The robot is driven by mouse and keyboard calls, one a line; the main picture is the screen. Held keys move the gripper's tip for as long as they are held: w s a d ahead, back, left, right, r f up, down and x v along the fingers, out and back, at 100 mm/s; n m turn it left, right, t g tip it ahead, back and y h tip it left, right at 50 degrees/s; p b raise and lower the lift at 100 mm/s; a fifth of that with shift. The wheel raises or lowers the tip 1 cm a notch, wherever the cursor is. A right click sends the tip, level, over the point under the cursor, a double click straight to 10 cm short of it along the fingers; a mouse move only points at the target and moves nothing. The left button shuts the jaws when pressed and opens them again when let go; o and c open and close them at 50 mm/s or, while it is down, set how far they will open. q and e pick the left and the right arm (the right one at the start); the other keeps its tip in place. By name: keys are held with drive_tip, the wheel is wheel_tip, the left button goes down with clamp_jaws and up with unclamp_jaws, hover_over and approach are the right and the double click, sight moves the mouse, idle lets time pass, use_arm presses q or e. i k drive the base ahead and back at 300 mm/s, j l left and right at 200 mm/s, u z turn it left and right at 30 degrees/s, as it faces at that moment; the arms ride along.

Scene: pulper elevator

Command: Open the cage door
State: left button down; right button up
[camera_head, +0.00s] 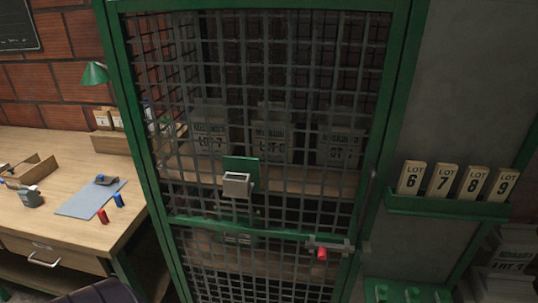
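The cage door (270,225) fills the middle of the head view, a green-framed panel of dark wire mesh. It looks shut against its frame (392,90). A grey latch (333,245) with a red knob (321,254) sits at its lower right, by the right edge. A small grey box (236,185) on a green plate (241,163) is fixed to the mesh near the middle. Neither of my grippers shows in the view.
Behind the mesh, labelled sacks (272,140) stand on a wooden shelf. At right, a green rack (450,206) holds LOT blocks 6 to 9.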

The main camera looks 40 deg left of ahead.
sight(242, 177)
drive_tip(key=u, duration=1.55)
